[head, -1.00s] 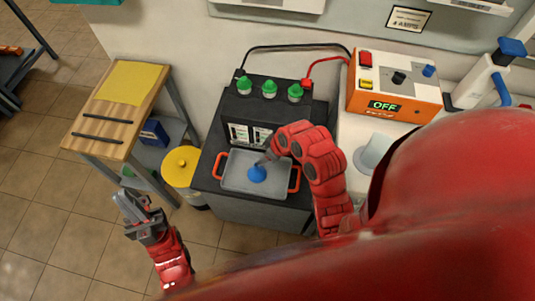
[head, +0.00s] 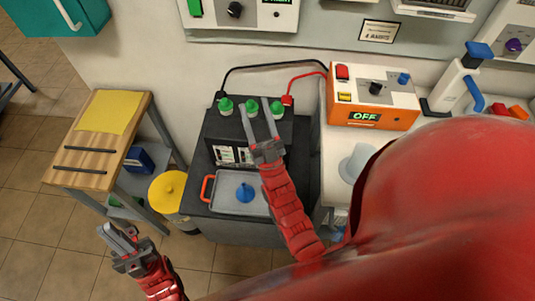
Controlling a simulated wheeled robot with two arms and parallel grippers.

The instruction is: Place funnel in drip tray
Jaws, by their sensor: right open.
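The blue funnel (head: 245,192) sits inside the grey drip tray (head: 225,183), near its middle. The tray has red-orange handles and rests on the dark stand in front of the battery. My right gripper (head: 255,106) is open and empty. In the picture it lies over the battery front, above and to the right of the funnel, apart from it. My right arm hides the tray's right end. My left gripper (head: 114,231) is low at the left, away from the tray; its fingers look close together, and I cannot tell whether they are shut.
A black battery (head: 222,130) with green caps stands behind the tray. An orange charger (head: 388,108) reading OFF sits on the bench to the right, with red and black cables. A wooden-topped table (head: 75,172) and a yellow-lidded bin (head: 168,190) stand at the left.

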